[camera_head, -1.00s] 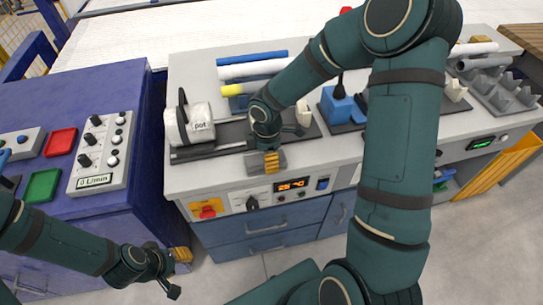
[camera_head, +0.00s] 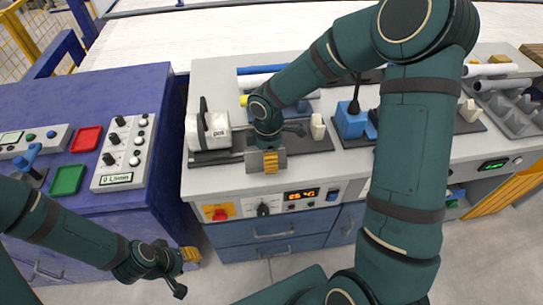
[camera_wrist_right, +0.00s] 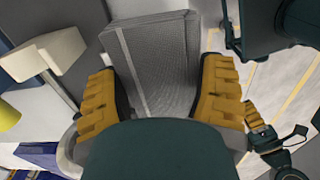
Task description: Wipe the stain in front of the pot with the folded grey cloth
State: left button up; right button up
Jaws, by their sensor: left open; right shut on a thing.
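The pot (camera_head: 212,131) is a white cylinder with a black handle, marked "pot", lying on a grey fixture at the left of the bench. My right gripper (camera_head: 270,161) is at the bench front, right of the pot. It is shut on the folded grey cloth (camera_head: 279,157). In the right wrist view the cloth (camera_wrist_right: 158,62) sits between the yellow finger pads. I cannot make out a stain; the arm and cloth cover part of the bench there. My left gripper (camera_head: 186,270) is open and empty, low in front of the blue cabinet and bench.
The bench front has a red knob (camera_head: 220,213) and a lit display (camera_head: 301,194). Blue and white pipes (camera_head: 256,77) lie behind the pot. A blue device (camera_head: 352,120) stands to the right. The blue cabinet (camera_head: 100,82) at left carries a control box (camera_head: 124,152) and red and green trays.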

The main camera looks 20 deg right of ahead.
jog(key=shift+r+p, duration=0.55)
jog(key=shift+r, duration=0.5)
